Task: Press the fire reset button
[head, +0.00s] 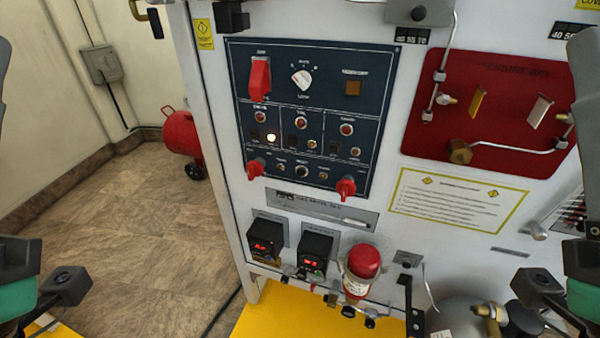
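A dark blue control panel (365,100) is mounted on the white trainer face. Below are three boxed sections with small red buttons, and one small lamp (271,138) is lit. A bottom row has small round controls between two red handles. The labels are too small to tell which is the fire reset button.
Two displays with red digits (266,240) and a red-topped cylinder (362,262) project below the panel. A red plate with pipes (420,120) is to its right. A red tank (180,140) stands on the floor at left. Space before the panel looks clear.

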